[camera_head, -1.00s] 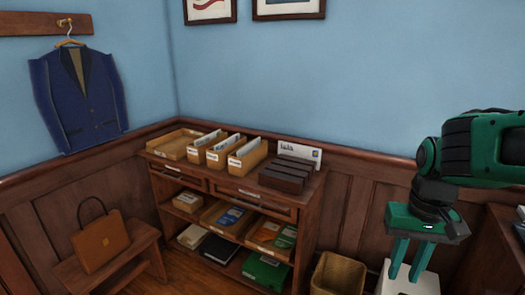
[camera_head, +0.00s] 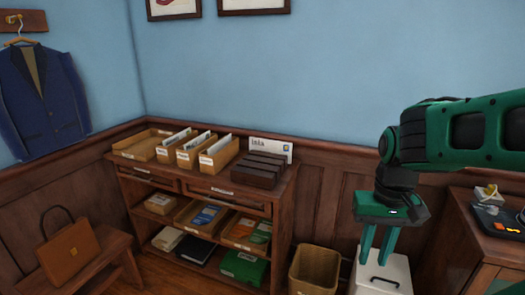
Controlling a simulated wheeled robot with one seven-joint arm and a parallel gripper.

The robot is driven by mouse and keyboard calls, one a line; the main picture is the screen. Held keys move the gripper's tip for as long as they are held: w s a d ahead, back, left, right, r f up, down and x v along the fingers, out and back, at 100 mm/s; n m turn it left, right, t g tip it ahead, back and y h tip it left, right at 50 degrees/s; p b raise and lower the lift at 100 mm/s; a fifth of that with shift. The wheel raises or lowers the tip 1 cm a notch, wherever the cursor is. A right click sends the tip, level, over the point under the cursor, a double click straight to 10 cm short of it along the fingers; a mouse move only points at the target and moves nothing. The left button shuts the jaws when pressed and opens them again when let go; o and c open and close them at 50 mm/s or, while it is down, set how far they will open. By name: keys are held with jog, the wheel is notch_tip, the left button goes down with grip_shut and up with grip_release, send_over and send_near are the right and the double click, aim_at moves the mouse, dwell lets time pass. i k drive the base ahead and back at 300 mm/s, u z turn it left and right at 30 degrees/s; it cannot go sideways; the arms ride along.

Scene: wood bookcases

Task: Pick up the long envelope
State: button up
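A long white envelope (camera_head: 271,147) with dark print and a small blue mark stands upright on the bookcase top. Its lower part is hidden behind a dark slotted wooden holder (camera_head: 256,172). My gripper (camera_head: 376,262) hangs to the right of the bookcase, pointing down, with its two green fingers apart and nothing between them. It is well away from the envelope.
Wooden boxes of papers (camera_head: 218,154) and an empty wooden tray (camera_head: 140,144) stand left of the holder. A waste basket (camera_head: 314,270) and a white box with a handle (camera_head: 384,276) stand below. A cabinet (camera_head: 468,236) is at right, a bench (camera_head: 92,270) at left.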

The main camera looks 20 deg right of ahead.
aim_at(281, 148)
jog(key=u, duration=0.25)
jog(key=k, duration=0.3)
jog(key=z, duration=0.7)
jog(key=i, duration=1.55)
jog(key=u, duration=0.1)
